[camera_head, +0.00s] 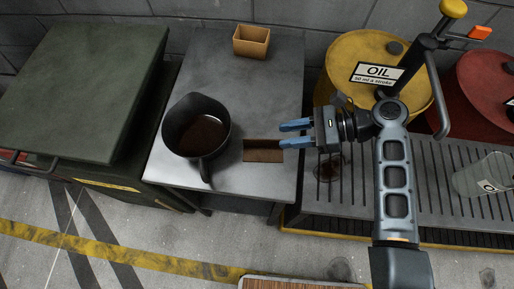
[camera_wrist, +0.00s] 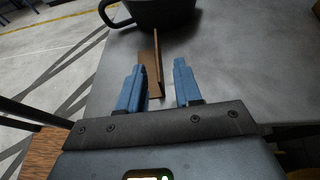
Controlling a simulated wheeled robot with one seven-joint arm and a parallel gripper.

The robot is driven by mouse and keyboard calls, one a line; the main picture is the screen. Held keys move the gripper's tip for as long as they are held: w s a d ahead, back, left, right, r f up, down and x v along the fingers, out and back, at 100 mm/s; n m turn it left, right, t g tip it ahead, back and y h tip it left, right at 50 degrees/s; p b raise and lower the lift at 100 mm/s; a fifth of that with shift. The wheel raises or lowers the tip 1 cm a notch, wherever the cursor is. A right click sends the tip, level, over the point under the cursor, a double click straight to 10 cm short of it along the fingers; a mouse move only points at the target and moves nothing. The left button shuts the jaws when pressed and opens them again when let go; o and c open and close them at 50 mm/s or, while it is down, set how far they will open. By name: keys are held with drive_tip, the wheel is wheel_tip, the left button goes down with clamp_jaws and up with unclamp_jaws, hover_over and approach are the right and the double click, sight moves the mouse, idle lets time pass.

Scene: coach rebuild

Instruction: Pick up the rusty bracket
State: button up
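The rusty bracket (camera_head: 262,154) is a brown, L-shaped piece lying on the grey metal tabletop, right of a dark pot. In the wrist view the bracket (camera_wrist: 148,75) has one upright flange and one flat flange. My gripper (camera_head: 282,135) has two blue fingers spread apart with nothing clamped. Its fingertips are at the bracket's right end in the head view. In the wrist view my gripper (camera_wrist: 158,66) has a finger on each side of the bracket's near end in the picture. I cannot tell whether the fingertips are above it or level with it.
The dark pot (camera_head: 184,125) stands close left of the bracket, its handle toward the front edge. A tan open box (camera_head: 251,42) sits at the back of the tabletop (camera_head: 275,92). A yellow oil drum (camera_head: 350,55) and slatted rack (camera_head: 350,196) are at right, a green cabinet (camera_head: 80,85) at left.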

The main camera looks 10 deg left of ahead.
sight(264, 140)
drive_tip(key=x, duration=0.7)
drive_tip(key=shift+s, duration=0.15)
clamp_jaws()
idle(0.3)
